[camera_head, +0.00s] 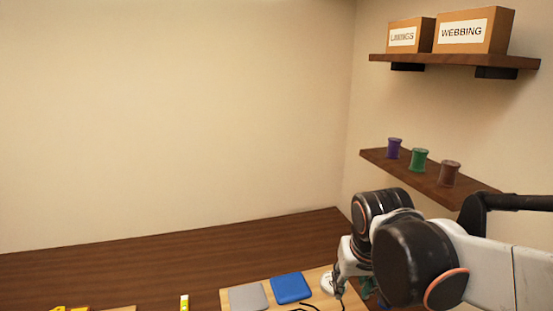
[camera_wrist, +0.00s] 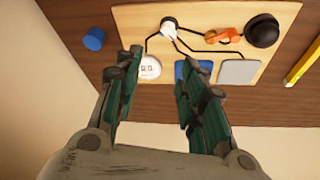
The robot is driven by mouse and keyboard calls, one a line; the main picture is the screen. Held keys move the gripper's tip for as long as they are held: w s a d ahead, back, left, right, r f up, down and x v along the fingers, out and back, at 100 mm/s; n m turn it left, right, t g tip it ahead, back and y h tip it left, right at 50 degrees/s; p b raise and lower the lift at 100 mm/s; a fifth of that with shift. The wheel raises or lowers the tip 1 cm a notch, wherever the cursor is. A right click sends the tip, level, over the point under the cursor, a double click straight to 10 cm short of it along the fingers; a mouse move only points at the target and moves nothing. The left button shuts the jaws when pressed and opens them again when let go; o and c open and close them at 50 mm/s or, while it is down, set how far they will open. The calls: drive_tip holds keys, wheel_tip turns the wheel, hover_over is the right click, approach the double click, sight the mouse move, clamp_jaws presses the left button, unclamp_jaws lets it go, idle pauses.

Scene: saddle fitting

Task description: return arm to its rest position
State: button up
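My gripper (camera_wrist: 158,95) is open in the wrist view, with its two green-padded fingers apart and nothing between them. In the head view my arm reaches in from the right, and the gripper (camera_head: 352,288) is low at the board's right side, partly hidden by my own arm links. A white round piece (camera_wrist: 149,68) lies on the board close to the left finger. A blue pad (camera_wrist: 188,72) lies partly behind the right finger.
A grey pad (camera_wrist: 239,72), an orange piece (camera_wrist: 224,35), a black round thing (camera_wrist: 262,31) and dark cords are on the board. A blue cylinder (camera_wrist: 94,39) stands beside it. Shelves with spools (camera_head: 419,160) and boxes (camera_head: 474,31) are at right, near my arm.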

drive_tip(key=s+d+t, duration=0.3)
drive_tip(key=s+d, duration=0.1)
drive_tip(key=s, duration=0.6)
drive_tip(key=shift+s, duration=0.3)
